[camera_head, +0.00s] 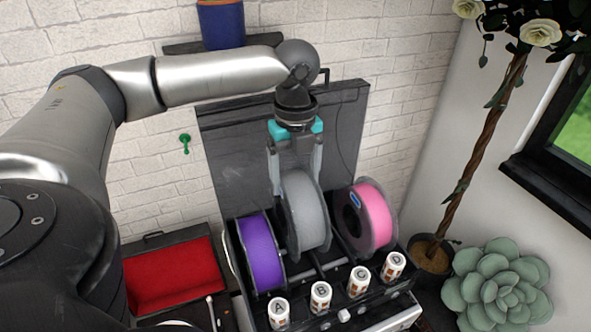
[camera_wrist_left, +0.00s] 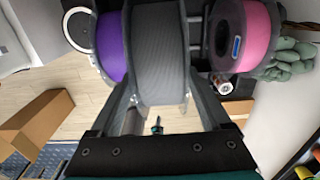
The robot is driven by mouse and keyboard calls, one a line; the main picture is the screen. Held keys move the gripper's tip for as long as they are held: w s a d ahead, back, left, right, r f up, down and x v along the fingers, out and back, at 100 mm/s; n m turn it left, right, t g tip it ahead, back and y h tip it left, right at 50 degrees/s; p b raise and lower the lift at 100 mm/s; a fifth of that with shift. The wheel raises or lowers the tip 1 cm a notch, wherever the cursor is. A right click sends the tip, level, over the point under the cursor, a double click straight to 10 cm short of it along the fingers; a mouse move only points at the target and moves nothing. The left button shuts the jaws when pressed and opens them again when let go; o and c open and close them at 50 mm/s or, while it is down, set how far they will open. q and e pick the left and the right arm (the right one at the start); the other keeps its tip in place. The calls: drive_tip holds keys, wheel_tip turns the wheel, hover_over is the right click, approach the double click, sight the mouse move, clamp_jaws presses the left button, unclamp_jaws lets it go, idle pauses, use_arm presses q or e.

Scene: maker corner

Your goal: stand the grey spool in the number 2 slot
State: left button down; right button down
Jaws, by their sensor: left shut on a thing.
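The grey spool (camera_head: 308,215) is upright in my left gripper (camera_head: 297,165), between the purple spool (camera_head: 261,252) and the pink spool (camera_head: 372,216). The gripper comes from above, with one finger on each side of the spool's upper part. In the left wrist view the grey spool (camera_wrist_left: 160,50) fills the space between the fingers (camera_wrist_left: 160,105). It is over the middle of the black rack (camera_head: 316,266); whether its bottom touches the rack is hidden. No slot number is readable. My right gripper is not in view.
Several white lettered cylinders, such as one marked B (camera_head: 320,297), stand along the rack's front. A dark panel (camera_head: 235,160) rises behind. A red-lined open box (camera_head: 172,275) is at left. A succulent (camera_head: 497,285) and a potted plant (camera_head: 432,262) are at right.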

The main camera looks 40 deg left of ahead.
use_arm(q)
drive_tip(key=shift+w+f, duration=0.1)
drive_tip(key=shift+f, duration=0.35)
wheel_tip(320, 180, down, 3)
drive_tip(key=b, duration=0.4)
drive_tip(key=shift+r, duration=0.1)
drive_tip(key=shift+f, duration=0.25)
drive_tip(key=shift+f+b, duration=0.5)
drive_tip(key=shift+f, duration=1.8)
drive_tip(key=shift+f+p, duration=0.35)
drive_tip(key=shift+p, duration=0.1)
drive_tip(key=shift+c, duration=0.9)
unclamp_jaws()
drive_tip(key=shift+o, duration=0.8)
drive_tip(key=shift+f, duration=0.1)
